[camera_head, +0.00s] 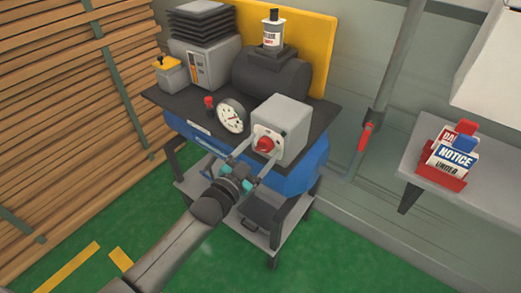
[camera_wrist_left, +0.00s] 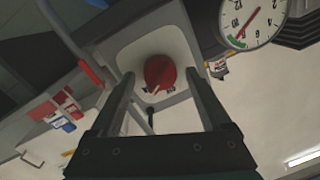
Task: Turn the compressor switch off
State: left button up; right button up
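The compressor (camera_head: 305,165) is a blue tank unit on a dark-topped wheeled stand. A grey switch box (camera_head: 290,112) sits at its front right, with a red rotary switch (camera_head: 265,145) on its front face. In the left wrist view the red switch (camera_wrist_left: 160,73) lies between my finger ends, on a pale plate. My left gripper (camera_head: 242,163) is in front of the switch, with its fingers apart on either side of the knob. The left wrist view shows the open fingers (camera_wrist_left: 160,88) too, with no clear contact. My right gripper is not in view.
A round pressure gauge (camera_head: 232,116) stands just left of the switch box, with a small red valve (camera_head: 209,102) beside it. A grey shelf (camera_head: 410,165) at right holds a red rack of notice tags (camera_head: 445,160). A red-handled pipe valve (camera_head: 366,136) is on the wall. Stacked planks (camera_head: 60,110) stand left.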

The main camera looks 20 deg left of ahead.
pick_arm(q)
grip_shut()
dwell(0.4)
jog(key=n+p, duration=0.2)
jog(key=shift+r+n, duration=0.15)
jog(key=shift+n, duration=0.15)
jog(key=n+p, duration=0.1)
jog(key=n, duration=0.1)
jog(key=shift+a+n, duration=0.1)
jog(key=shift+n, duration=0.2)
jog(key=n+p, duration=0.1)
jog(key=n, duration=0.2)
jog(key=shift+g, duration=0.4)
jog(key=shift+n+h, duration=0.4)
jog(key=shift+n, duration=1.2)
jog(key=shift+o, duration=0.4)
grip_release()
